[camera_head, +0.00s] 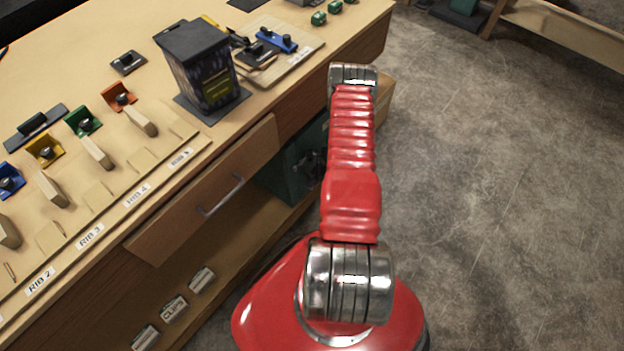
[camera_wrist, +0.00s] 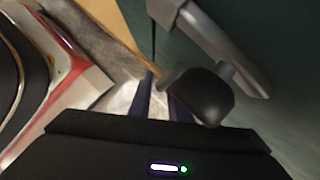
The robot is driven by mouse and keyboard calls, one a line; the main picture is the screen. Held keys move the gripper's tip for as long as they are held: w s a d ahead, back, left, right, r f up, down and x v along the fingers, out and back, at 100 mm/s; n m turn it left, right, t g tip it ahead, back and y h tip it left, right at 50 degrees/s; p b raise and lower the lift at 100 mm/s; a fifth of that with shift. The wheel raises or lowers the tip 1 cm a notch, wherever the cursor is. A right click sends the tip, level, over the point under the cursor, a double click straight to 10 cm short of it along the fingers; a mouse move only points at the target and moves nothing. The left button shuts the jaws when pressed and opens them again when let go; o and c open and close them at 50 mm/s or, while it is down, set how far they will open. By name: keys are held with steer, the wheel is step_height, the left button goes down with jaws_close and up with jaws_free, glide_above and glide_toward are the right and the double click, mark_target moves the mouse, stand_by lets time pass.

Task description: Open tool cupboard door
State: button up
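The green tool cupboard (camera_head: 292,170) stands under the bench, partly hidden by my red arm. In the wrist view its dark green door (camera_wrist: 285,100) fills the right side. A grey metal handle (camera_wrist: 215,40) runs diagonally across the upper right, and a dark rounded knob (camera_wrist: 200,95) sits below it. My gripper (camera_wrist: 162,98) shows two dark bluish fingers with a gap between them. They are close to the knob, which partly covers the right finger; whether they touch it cannot be told. The gripper is hidden in the head view.
A wooden bench (camera_head: 90,75) with rib parts and a dark box (camera_head: 195,65) lies at left. A drawer front (camera_head: 215,195) with a metal handle juts out below its edge. Labelled bins (camera_head: 173,308) sit on the lower shelf. Grey floor (camera_head: 500,200) is clear at right.

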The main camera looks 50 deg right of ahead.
steer(key=shift+c, duration=0.7)
jaws_close()
steer(key=shift+s+a, duration=0.1)
steer(key=shift+s, duration=0.1)
